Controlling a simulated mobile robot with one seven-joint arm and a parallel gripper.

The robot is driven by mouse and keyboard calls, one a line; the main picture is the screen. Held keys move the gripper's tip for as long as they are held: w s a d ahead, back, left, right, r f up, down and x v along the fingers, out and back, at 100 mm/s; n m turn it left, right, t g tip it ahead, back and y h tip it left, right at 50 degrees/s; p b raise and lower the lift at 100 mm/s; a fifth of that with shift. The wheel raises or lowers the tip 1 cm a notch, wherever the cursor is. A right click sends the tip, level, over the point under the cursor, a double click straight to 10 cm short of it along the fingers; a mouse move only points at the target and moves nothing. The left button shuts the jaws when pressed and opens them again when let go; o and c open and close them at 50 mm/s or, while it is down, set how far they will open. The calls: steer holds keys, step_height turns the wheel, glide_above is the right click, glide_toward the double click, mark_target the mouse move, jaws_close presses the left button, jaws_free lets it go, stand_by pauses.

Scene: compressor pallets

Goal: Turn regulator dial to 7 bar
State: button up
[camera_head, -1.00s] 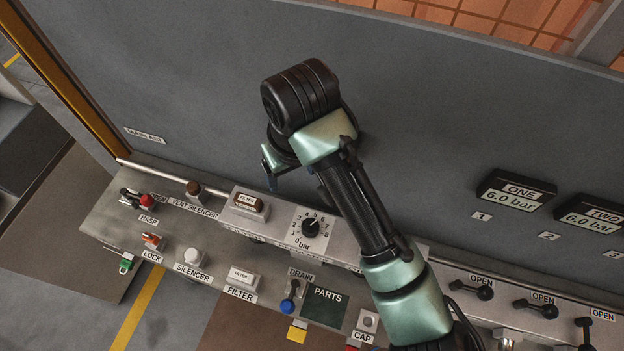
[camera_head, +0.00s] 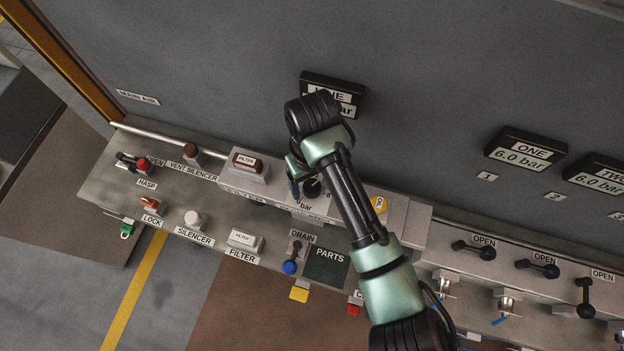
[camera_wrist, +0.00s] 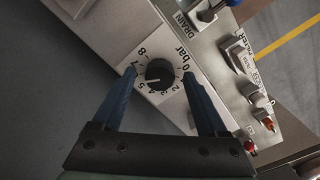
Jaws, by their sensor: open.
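The regulator dial is a round black knob on a light plate with a printed bar scale; it shows in the wrist view (camera_wrist: 160,73) and the head view (camera_head: 312,187). In the head view my gripper (camera_head: 300,185) is over the dial plate, and my wrist hides part of the scale.
A LINE display (camera_head: 348,96) on the back panel is partly hidden by my arm; its reading is covered. The FILTER block (camera_head: 250,163) is left of the dial. The blue DRAIN handle (camera_head: 290,267) and PARTS mat (camera_head: 325,265) lie in front. Valve levers (camera_head: 473,249) stand right.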

steer(key=shift+f, duration=0.3)
jaws_close()
steer(key=shift+a+r+m+p, duration=0.1)
steer(key=shift+m+p, duration=0.3)
steer(key=shift+p, duration=0.1)
steer(key=m+p, duration=0.2)
steer(key=shift+m, duration=0.3)
steer(key=shift+m+p, duration=1.1)
